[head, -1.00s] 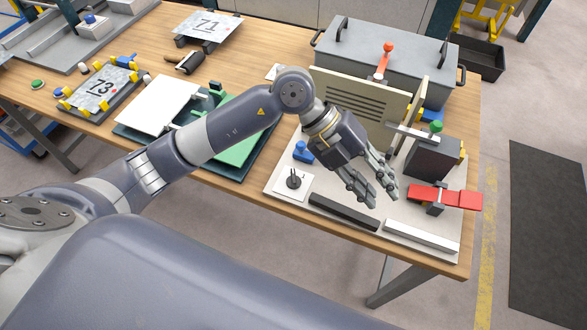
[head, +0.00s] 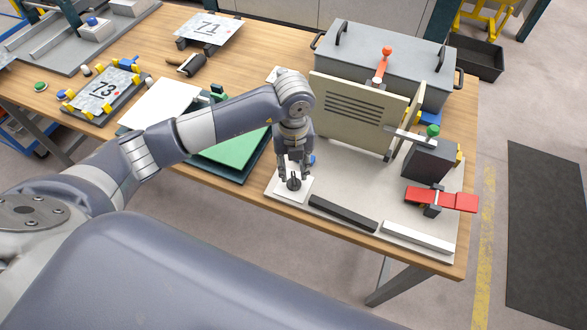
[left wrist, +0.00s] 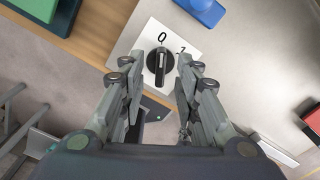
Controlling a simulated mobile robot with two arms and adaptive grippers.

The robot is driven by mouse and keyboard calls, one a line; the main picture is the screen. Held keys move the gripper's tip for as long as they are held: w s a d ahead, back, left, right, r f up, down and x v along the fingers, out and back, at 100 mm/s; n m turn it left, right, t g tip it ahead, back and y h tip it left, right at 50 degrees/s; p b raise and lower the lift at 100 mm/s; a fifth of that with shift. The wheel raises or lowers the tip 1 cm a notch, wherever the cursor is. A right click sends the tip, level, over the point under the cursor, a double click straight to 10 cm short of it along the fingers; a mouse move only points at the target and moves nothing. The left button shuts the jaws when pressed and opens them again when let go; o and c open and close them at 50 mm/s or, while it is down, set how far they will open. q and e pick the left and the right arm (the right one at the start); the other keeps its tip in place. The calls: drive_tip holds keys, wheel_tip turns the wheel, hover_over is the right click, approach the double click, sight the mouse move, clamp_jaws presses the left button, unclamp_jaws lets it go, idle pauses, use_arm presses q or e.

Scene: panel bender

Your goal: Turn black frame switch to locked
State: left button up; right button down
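The black switch (head: 294,183) sits on a white square plate (head: 304,198) at the front left corner of the grey panel. In the left wrist view the black knob (left wrist: 159,62) shows on its plate (left wrist: 190,41), with marks that look like "0" and "1". Its grip bar points roughly up and down in that picture. My left gripper (head: 294,178) is above the switch, pointing down. In the left wrist view its fingers (left wrist: 157,85) are apart, one on each side of the knob, with nothing between them gripped. Whether the fingertips touch it I cannot tell. My right gripper is not in view.
A beige panel (head: 355,105) stands upright behind the switch. A blue block (left wrist: 203,10) is close to the plate. A black bar (head: 343,213), a white bar (head: 418,238) and a red clamp (head: 455,201) lie to the right. A green tray (head: 235,153) is at the left.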

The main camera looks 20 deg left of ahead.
sight(294, 175)
use_arm(q)
drive_tip(key=shift+f, duration=1.45)
clamp_jaws()
drive_tip(key=shift+w+f+m+b, duration=0.1)
drive_tip(key=shift+f+m+b, duration=0.05)
drive_tip(key=shift+m+b, duration=1.05)
drive_tip(key=m+b, duration=0.6)
drive_tip(key=shift+d+b, duration=0.2)
drive_tip(key=shift+b, duration=0.1)
drive_tip(key=shift+r+m+b, duration=0.25)
drive_tip(key=shift+m+b, duration=1.5)
drive_tip(key=shift+m, duration=0.05)
drive_tip(key=shift+d, duration=0.1)
